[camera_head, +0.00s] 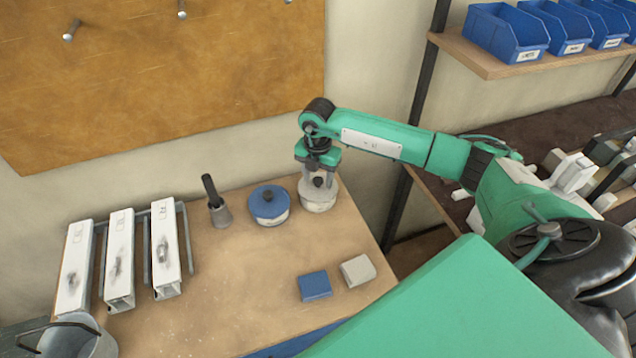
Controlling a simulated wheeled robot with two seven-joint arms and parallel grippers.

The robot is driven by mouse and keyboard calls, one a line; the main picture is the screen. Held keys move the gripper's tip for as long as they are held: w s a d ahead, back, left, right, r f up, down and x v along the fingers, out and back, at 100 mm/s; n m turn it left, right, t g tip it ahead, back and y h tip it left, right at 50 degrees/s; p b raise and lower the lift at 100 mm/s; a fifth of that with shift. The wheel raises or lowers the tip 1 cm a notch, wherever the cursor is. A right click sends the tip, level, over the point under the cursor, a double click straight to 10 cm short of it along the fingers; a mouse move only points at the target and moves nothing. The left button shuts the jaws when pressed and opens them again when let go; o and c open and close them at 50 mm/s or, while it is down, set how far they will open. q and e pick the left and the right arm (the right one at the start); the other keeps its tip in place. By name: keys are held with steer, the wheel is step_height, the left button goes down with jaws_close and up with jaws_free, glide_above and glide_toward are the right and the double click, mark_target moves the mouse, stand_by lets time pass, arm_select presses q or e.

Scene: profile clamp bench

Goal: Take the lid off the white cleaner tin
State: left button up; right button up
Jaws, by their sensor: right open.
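The white cleaner tin (318,204) stands upright at the back right of the bench. Its pale lid (327,190) with a dark knob (319,182) is on top of it. My right gripper (318,180) points down over the tin, its fingers open and around the knob. I cannot tell whether the fingers touch the knob. Part of the lid is hidden behind the fingers. My left gripper is not in view.
A blue block (314,286) and a beige block (358,270) lie in front. White profiles (118,260) lie on a rack at left. The bench's middle (235,280) is clear.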

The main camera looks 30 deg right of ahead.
steer(key=shift+c, duration=0.2)
steer(key=c, duration=1)
